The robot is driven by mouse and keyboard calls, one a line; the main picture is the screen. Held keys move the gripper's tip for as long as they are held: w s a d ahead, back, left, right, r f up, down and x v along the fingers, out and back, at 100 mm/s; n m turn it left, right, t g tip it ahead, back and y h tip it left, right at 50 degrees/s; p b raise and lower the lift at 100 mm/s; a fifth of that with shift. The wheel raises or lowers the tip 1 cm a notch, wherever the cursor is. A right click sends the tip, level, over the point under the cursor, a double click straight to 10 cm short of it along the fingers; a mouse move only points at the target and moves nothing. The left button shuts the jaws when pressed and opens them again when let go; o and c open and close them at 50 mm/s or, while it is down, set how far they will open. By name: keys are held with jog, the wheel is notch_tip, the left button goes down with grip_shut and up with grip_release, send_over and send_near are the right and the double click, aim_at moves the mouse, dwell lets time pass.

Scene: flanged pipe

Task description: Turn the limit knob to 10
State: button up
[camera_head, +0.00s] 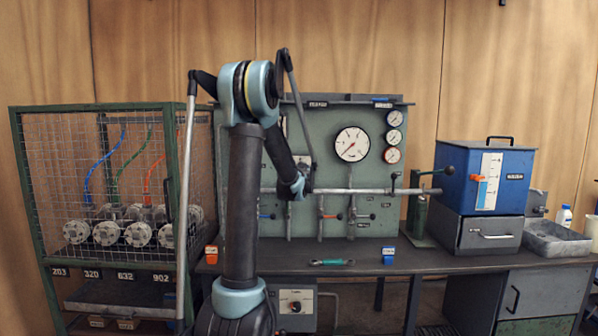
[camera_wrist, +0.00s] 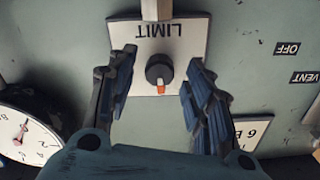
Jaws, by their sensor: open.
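The limit knob (camera_wrist: 159,69) is a small round black knob with an orange pointer mark. It sits on a white plate (camera_wrist: 192,38) marked LIMIT, which appears upside down in the wrist view. The orange mark points to the bottom of that picture. No scale numbers can be read around the knob. My gripper (camera_wrist: 158,75) is open, with one blue-grey finger on each side of the knob and a visible gap to both. In the head view my gripper (camera_head: 299,187) is in front of the green panel, and my arm hides the knob there.
The green panel (camera_head: 375,185) carries a large dial gauge (camera_head: 352,144), pipes and valve levers. A gauge (camera_wrist: 30,132) is near the left finger in the wrist view; OFF (camera_wrist: 287,48) and VENT (camera_wrist: 304,77) labels lie right. A teal-handled tool (camera_head: 331,262) lies on the bench.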

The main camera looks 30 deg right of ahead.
jog(key=shift+x, duration=0.85)
jog(key=c, duration=1)
jog(key=shift+c, duration=0.2)
jog(key=shift+m, duration=0.3)
jog(key=shift+s+m, duration=0.1)
jog(key=shift+m, duration=8.8)
